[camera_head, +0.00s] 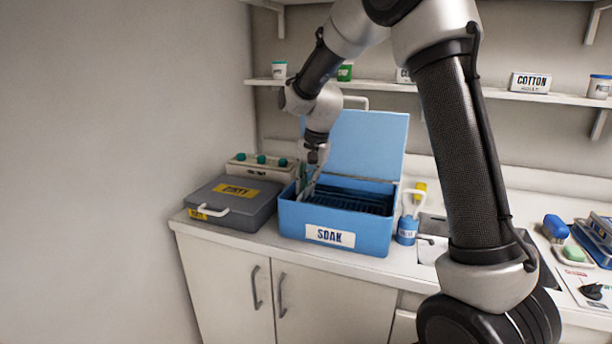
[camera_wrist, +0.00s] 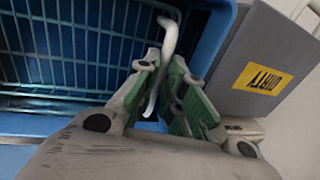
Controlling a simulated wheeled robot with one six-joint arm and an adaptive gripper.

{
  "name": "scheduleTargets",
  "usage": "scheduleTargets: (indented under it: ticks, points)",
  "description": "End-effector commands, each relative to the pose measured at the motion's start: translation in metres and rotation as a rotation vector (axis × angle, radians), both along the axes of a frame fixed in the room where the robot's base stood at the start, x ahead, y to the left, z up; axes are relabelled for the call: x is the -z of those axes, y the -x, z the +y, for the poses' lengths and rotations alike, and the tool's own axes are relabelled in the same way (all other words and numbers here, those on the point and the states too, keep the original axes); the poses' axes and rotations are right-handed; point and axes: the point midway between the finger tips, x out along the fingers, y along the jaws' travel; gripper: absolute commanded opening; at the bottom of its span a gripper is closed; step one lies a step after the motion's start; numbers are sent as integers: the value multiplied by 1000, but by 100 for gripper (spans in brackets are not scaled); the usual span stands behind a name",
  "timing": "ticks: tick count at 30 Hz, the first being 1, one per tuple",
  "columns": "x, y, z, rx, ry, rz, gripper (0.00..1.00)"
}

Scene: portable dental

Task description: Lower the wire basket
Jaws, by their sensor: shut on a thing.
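The blue soak box (camera_head: 330,228), labelled SOAK, stands on the counter with its lid (camera_head: 368,145) raised at the back. A dark wire basket (camera_head: 350,198) shows inside the box; in the wrist view its blue-green mesh (camera_wrist: 70,45) fills the upper left, within the blue walls. My gripper (camera_head: 304,182) is at the left side of the box opening. In the wrist view my gripper (camera_wrist: 165,95) is shut on the white basket handle (camera_wrist: 168,40), which runs between the green-padded fingers. How deep the basket sits is hard to tell.
A grey box (camera_head: 235,203) labelled DIRTY stands close on the left; it also shows in the wrist view (camera_wrist: 240,55). A blue bottle (camera_head: 407,230) stands just right of the soak box. A shelf (camera_head: 435,92) runs above the counter.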

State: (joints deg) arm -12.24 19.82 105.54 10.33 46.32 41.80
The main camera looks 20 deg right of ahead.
Motion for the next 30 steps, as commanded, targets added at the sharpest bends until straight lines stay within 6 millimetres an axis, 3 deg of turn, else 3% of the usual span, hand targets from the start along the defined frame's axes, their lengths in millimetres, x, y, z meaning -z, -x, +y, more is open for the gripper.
scheduleTargets:
  ticks: [6,7,10,11,22,30]
  points:
    - [5,2,0,0,2,10,0]
    - [6,2,0,0,2,10,12]
    - [5,2,0,0,2,10,31]
    - [5,2,0,0,1,10,32]
    - [-3,2,-1,-1,1,6,32]
    - [-55,7,-9,-1,1,2,32]
